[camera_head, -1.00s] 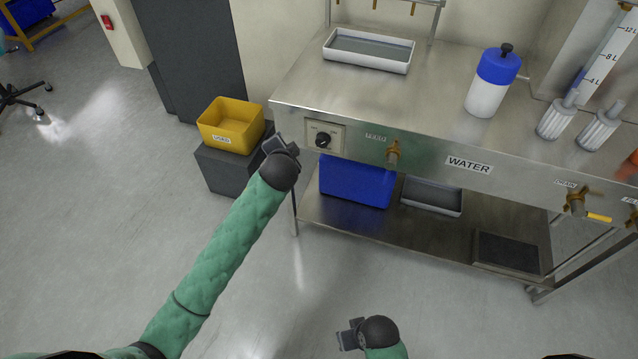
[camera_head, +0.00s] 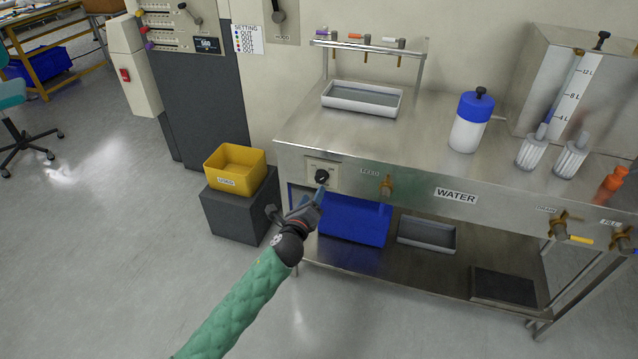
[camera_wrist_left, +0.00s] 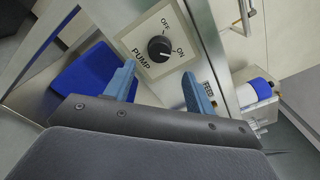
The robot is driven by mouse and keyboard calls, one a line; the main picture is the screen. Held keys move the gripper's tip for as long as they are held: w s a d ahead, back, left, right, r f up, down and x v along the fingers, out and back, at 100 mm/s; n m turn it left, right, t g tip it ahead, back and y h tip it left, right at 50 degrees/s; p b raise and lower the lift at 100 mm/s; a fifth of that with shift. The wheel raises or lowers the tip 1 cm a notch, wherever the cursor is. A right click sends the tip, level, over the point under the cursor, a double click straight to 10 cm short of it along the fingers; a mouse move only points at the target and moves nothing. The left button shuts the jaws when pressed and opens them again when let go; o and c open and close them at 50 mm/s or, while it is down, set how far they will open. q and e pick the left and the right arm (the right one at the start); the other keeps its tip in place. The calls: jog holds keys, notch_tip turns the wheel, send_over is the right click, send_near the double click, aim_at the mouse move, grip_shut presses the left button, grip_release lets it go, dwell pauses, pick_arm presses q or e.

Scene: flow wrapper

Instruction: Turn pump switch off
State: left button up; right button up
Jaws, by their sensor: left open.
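The pump switch is a black rotary knob (camera_head: 321,176) on a pale plate at the left end of the steel bench's front panel. In the left wrist view the knob (camera_wrist_left: 159,49) sits on a plate marked PUMP, OFF and ON. My left gripper (camera_head: 319,196) is just below and in front of the knob in the head view. In the left wrist view its two blue fingers (camera_wrist_left: 160,85) are spread apart with nothing between them, and the knob lies beyond them, apart from the fingertips. My right gripper is not in view.
The steel bench (camera_head: 430,130) carries a white tray (camera_head: 362,99) and a blue-capped bottle (camera_head: 470,122). A brass feed tap (camera_head: 387,186) is right of the knob. A blue bin (camera_head: 353,222) is below. A yellow bin (camera_head: 236,168) stands on a grey box to the left.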

aim_at(320, 180)
pick_arm(q)
jog(key=x, duration=0.7)
jog(key=shift+w+f, duration=0.1)
jog(key=shift+w, duration=0.1)
jog(key=c, duration=1)
